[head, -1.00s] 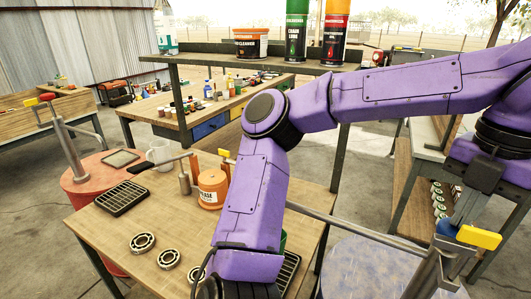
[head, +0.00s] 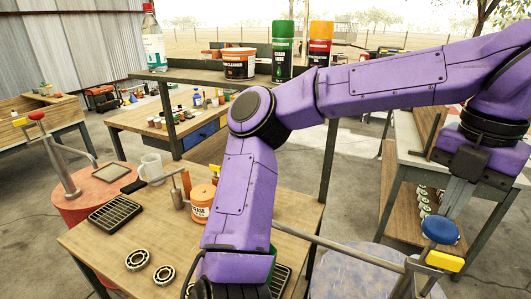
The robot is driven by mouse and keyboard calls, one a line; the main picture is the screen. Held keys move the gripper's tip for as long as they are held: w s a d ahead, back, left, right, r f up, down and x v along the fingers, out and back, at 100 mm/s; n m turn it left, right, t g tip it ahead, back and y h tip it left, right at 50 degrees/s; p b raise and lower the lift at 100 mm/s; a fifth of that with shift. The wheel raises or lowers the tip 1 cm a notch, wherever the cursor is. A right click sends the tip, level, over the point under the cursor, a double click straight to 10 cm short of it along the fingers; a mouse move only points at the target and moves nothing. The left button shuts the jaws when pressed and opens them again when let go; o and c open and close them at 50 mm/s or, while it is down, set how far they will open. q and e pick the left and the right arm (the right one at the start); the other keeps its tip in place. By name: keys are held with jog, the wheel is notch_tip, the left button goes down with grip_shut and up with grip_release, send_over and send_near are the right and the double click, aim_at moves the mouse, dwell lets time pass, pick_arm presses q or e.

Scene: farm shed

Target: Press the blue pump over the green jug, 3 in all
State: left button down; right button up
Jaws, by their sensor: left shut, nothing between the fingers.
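The blue pump (head: 441,230) has a round blue head above a yellow block, on a grey post at the blue drum, lower right. Its long grey spout pipe runs left across the drum, toward the green jug (head: 272,256). The jug is mostly hidden behind my purple arm, so I cannot see the spout's end over it. My left gripper (head: 444,211) hangs from the wrist at the right, shut and empty, pointing down with its tips at the top of the blue head. I cannot tell whether they touch. My right gripper is out of view.
A wooden table (head: 100,240) holds bearings, black grates, a mug and an orange grease tub (head: 202,203). A red drum (head: 95,192) with another pump stands left. A shelf (head: 200,77) with cans stands behind. My arm crosses the middle.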

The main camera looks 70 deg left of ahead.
aim_at(443, 223)
pick_arm(q)
jog(key=shift+f, duration=0.2)
dwell(0.5)
jog(key=shift+f+b, duration=3.05)
jog(key=shift+f, duration=0.1)
jog(key=shift+f+b, duration=0.4)
jog(key=shift+f, duration=0.05)
jog(key=shift+r, duration=0.1)
jog(key=shift+r+p, duration=3.25)
jog(key=shift+r, duration=0.45)
notch_tip(443, 223, up, 6)
jog(key=p, duration=0.5)
